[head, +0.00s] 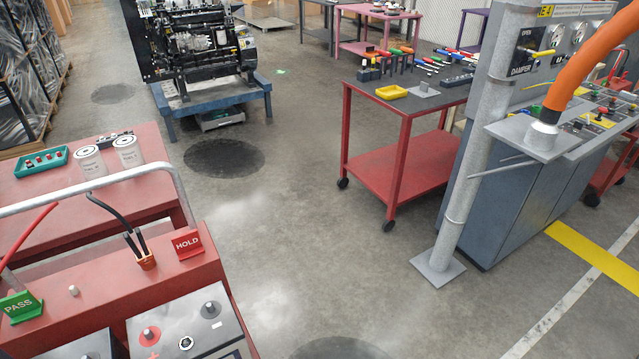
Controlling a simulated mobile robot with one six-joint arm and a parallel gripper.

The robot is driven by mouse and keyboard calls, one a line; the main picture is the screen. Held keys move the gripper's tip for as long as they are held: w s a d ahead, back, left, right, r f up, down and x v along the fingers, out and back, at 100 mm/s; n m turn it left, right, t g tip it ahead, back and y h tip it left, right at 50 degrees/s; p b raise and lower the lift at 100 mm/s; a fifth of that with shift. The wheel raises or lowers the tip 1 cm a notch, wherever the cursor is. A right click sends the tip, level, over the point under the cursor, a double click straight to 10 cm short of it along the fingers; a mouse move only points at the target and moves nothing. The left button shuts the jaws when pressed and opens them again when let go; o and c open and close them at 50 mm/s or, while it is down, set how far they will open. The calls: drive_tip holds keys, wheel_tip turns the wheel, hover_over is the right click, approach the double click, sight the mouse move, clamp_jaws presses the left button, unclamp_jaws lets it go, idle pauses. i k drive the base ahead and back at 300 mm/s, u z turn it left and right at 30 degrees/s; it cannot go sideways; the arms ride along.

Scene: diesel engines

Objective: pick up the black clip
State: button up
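What looks like the black clip (136,243) stands upright on the red cart (190,277) at the lower left. Two dark prongs show at its top, and its lower end meets a small orange-brown piece on the cart top. A black cable arcs from it up and to the left. I cannot tell whether the orange-brown piece is a holder or part of the clip. My gripper is not in view.
A red HOLD sign (187,244) stands just right of the clip; a green PASS sign (20,306) is farther left. A grey rail (95,185) crosses behind. Open floor (300,240) lies right of the cart.

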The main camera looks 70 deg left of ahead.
sight(146, 254)
drive_tip(key=u, duration=0.2)
drive_tip(key=i, duration=0.15)
drive_tip(key=u, duration=1.15)
drive_tip(key=k, duration=0.1)
drive_tip(key=u, duration=2.35)
drive_tip(key=i, duration=1)
drive_tip(key=u, duration=0.15)
drive_tip(key=k, duration=0.9)
drive_tip(key=z, duration=0.15)
drive_tip(key=i, duration=0.55)
